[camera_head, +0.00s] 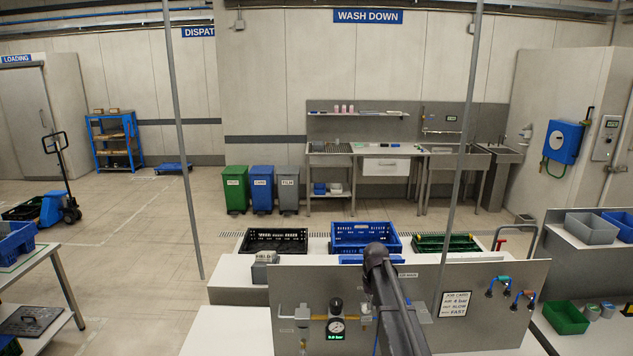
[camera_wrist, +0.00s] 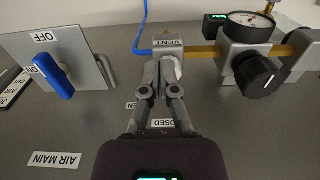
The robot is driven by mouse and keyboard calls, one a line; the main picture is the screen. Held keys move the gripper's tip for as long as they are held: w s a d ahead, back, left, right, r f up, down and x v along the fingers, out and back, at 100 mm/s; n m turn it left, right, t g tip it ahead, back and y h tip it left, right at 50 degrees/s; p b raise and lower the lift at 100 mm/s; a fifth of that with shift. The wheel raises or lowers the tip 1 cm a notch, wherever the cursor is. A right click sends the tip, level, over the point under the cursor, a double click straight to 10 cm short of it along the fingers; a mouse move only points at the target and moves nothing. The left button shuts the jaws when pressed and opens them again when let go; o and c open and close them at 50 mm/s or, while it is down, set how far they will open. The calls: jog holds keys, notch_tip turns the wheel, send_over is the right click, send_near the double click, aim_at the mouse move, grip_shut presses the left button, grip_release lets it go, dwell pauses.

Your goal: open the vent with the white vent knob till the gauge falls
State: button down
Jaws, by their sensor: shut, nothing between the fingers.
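The white vent knob (camera_wrist: 173,70) sits on the front of a grey block labelled VENT (camera_wrist: 167,43) in the wrist view. My gripper (camera_wrist: 161,88) is shut, its fingertips right at the knob; I cannot tell whether they touch it. The round gauge (camera_wrist: 250,20) is at the upper right of the wrist view, with a small green display beside it. In the head view the gauge (camera_head: 336,327) is on the grey panel with a green readout below, too small to read surely. My arm hides my fingertips there.
A black regulator knob (camera_wrist: 259,75) is close to the right of the vent in the wrist view. A blue valve handle (camera_wrist: 53,75) by an OFF plate is at left. A blue hose (camera_wrist: 142,30) runs up from the vent. Crates (camera_head: 365,236) stand behind the panel (camera_head: 470,330).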

jog(key=shift+f+b, duration=1)
jog(key=shift+f, duration=0.3)
jog(key=shift+w+a, duration=0.1)
jog(key=shift+w, duration=0.25)
jog(key=shift+a, duration=0.55)
dwell(0.5)
jog(key=shift+s, duration=0.45)
dwell(0.3)
jog(key=shift+r, duration=0.15)
notch_tip(320, 180, up, 6)
jog(key=p, duration=0.6)
jog(key=shift+s+f, duration=0.1)
jog(key=shift+f, duration=0.1)
